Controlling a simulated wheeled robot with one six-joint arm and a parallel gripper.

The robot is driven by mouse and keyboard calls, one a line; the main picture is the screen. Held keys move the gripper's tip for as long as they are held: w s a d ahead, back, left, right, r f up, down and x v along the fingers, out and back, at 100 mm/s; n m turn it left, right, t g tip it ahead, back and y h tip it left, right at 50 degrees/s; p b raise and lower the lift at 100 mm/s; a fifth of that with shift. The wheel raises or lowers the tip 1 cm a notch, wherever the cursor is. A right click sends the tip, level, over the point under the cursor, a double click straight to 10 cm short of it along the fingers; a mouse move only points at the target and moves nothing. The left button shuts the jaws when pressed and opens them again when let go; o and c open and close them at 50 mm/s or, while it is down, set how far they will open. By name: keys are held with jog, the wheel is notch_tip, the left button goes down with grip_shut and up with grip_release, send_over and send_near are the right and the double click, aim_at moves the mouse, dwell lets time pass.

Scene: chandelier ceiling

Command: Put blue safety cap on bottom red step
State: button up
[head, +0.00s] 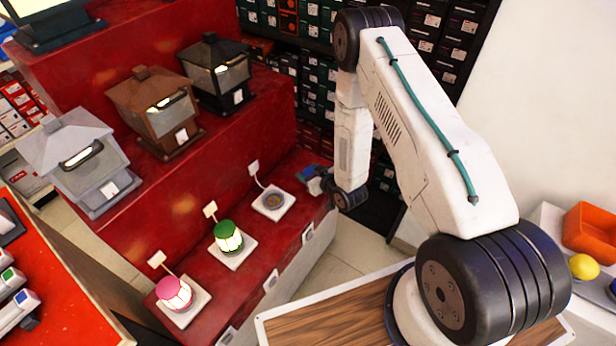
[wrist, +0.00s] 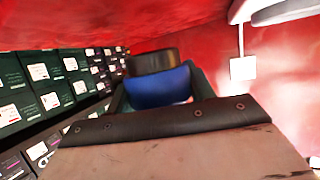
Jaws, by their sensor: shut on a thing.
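My gripper (head: 318,182) is shut on the blue safety cap (wrist: 158,88) at the right end of the bottom red step (head: 262,228). In the wrist view the cap sits between the fingers, with a dark brownish round part at its far side. In the head view only a small blue patch of the cap (head: 311,171) shows, and the arm hides much around it. I cannot tell whether the cap touches the step.
Several lanterns stand on the step above. Shelves of boxes (head: 318,95) rise behind. A wood-topped surface (head: 330,320) is in front.

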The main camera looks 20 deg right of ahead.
aim_at(308, 176)
jog(key=shift+w, duration=0.6)
jog(key=shift+w+f, duration=0.1)
jog(key=shift+f, duration=1.7)
jog(key=shift+f, duration=0.1)
jog(key=o, duration=1)
jog(key=shift+c, duration=0.2)
